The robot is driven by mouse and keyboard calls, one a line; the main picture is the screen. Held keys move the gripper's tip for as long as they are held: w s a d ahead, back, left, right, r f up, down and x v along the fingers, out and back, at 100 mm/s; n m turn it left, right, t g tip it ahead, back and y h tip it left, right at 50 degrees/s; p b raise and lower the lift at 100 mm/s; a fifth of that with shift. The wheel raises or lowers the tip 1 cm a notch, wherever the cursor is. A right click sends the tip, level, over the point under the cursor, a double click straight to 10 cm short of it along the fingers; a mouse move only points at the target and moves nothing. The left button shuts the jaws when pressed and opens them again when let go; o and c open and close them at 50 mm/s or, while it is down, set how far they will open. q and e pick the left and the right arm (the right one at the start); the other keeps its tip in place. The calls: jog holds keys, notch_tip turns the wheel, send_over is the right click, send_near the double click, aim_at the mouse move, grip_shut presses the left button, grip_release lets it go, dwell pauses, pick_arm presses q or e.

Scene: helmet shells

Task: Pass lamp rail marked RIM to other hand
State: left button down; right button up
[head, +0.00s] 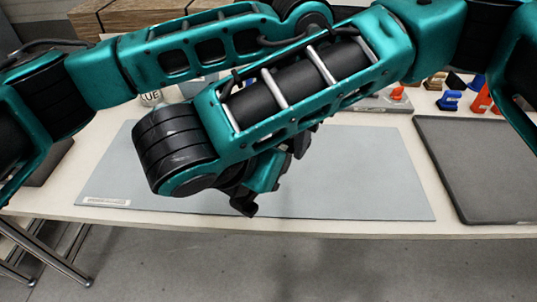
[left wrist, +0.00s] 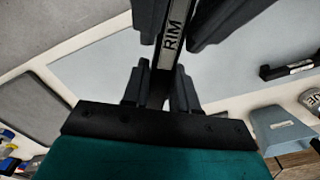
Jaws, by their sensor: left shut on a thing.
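The lamp rail (left wrist: 171,38), a dark bar with a pale label reading RIM, runs up the left wrist view. My left gripper (left wrist: 160,88) is shut on its lower end. Two larger dark fingers (left wrist: 226,20) come in from the top on either side of the rail and look like my right gripper's. Whether they press on the rail is unclear. In the head view, the crossed arms hide most of the hands. My left gripper (head: 297,148) shows as dark parts below the forearm, close to the other hand. The rail cannot be made out there.
A grey mat (head: 350,180) lies on the white table below the hands. A dark tray (head: 480,165) is at right. A blue-grey container (left wrist: 283,130) and a black labelled block (left wrist: 290,68) show in the left wrist view.

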pick_arm(q)
jog(key=c, duration=0.8)
grip_release()
jog(key=shift+s+d, duration=0.1)
jog(key=shift+d, duration=0.05)
